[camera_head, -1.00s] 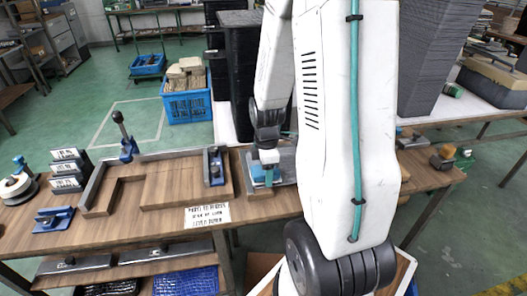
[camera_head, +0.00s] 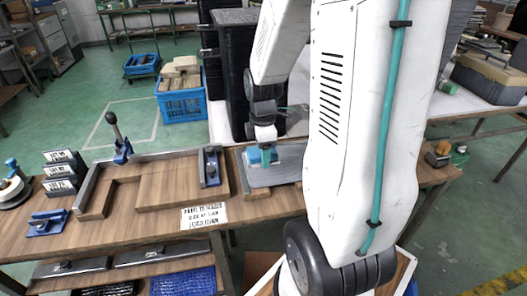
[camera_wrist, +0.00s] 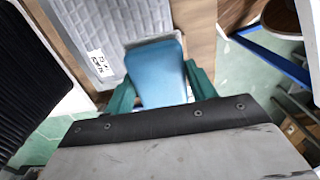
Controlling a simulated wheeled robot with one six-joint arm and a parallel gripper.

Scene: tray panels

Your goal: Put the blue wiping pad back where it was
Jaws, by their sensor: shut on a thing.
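The blue wiping pad (camera_head: 254,157) is between the fingers of my gripper (camera_head: 264,152) in the head view, above the back left part of a grey panel (camera_head: 272,177). In the wrist view the pad (camera_wrist: 158,68) shows as a light blue block between the teal fingers of my gripper (camera_wrist: 160,88). The grey panel (camera_wrist: 115,22), with a small white label, lies beyond it there. I cannot tell whether the pad touches the panel. My arm hides the right part of the panel in the head view.
A wooden tray (camera_head: 165,190) with metal edges and toggle clamps lies left of the panel on the bench. A printed sign (camera_head: 204,215) is at the bench's front edge. Black stacked panels (camera_head: 237,70) and a blue crate (camera_head: 183,102) stand behind. Labelled blocks (camera_head: 62,172) are at the left.

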